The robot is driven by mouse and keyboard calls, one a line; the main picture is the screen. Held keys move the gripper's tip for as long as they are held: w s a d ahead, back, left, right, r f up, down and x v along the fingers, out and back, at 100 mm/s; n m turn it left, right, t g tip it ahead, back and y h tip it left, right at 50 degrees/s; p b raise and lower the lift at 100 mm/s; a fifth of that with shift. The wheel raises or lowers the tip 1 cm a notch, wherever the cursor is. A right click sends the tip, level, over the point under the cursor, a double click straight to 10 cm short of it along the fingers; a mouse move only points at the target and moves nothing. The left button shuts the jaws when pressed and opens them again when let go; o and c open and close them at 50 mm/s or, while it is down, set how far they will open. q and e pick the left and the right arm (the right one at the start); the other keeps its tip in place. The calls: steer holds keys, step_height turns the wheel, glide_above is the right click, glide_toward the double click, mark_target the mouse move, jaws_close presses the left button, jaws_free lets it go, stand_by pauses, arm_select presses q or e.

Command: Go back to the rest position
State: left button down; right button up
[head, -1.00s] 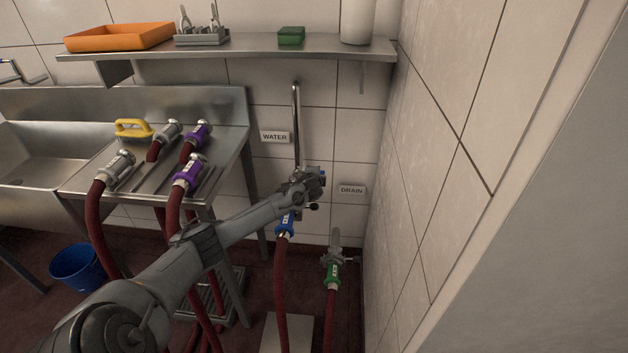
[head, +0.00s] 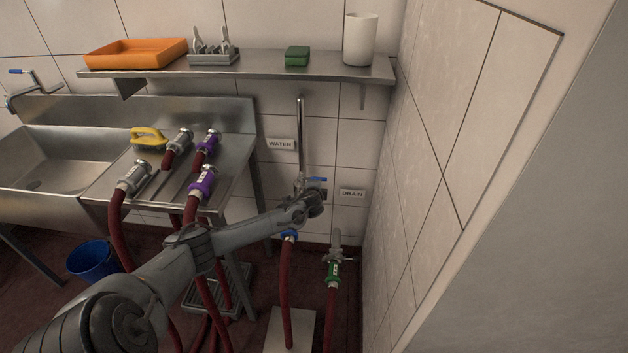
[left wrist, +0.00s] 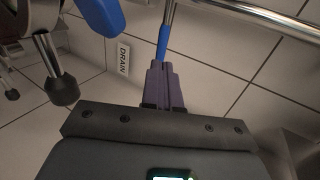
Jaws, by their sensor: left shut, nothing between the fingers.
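My left arm reaches from the lower left to the wall between the WATER sign (head: 280,144) and the DRAIN sign (head: 352,194). My left gripper (left wrist: 165,85) is shut and empty, its dark fingers together. In the left wrist view a blue lever (left wrist: 163,42) shows just beyond the fingertips; I cannot tell whether they touch. In the head view the blue valve lever (head: 317,180) sits on the water pipe (head: 301,130), and my wrist hides part of the valve. A blue-collared hose (head: 286,290) hangs below it. My right gripper is not in view.
A green-collared hose (head: 333,270) is on the drain fitting at right. Purple and grey hose couplings lie on the steel drainboard (head: 235,150). A shelf (head: 270,72) holds an orange tray (head: 137,54) and a white cup (head: 360,40). The tiled wall (head: 420,200) is close on the right.

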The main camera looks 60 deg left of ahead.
arm_select(q)
steer(key=s+d+f+g+h+p, duration=0.1)
steer(key=s+d+f+h+p, duration=0.25)
steer(key=d, duration=1.25)
steer(key=s+d+f+h, duration=0.2)
steer(key=s+d+f, duration=0.3)
steer(key=d, duration=1.1)
steer(key=s+d+r+n+g+h+p, duration=0.1)
steer(key=s+d+r+n+g+h, duration=0.3)
steer(key=s+d, duration=0.8)
steer(key=s+d+r+n+t+h+p, duration=0.1)
steer(key=s+d+r, duration=0.25)
steer(key=r, duration=0.25)
steer(key=s+d+r+p, duration=0.2)
steer(key=s+d+r, duration=0.1)
steer(key=s+r, duration=0.25)
step_height(320, 180, up, 36)
steer(key=p, duration=3.6)
steer(key=shift+w+r, duration=0.2)
steer(key=shift+w, duration=0.2)
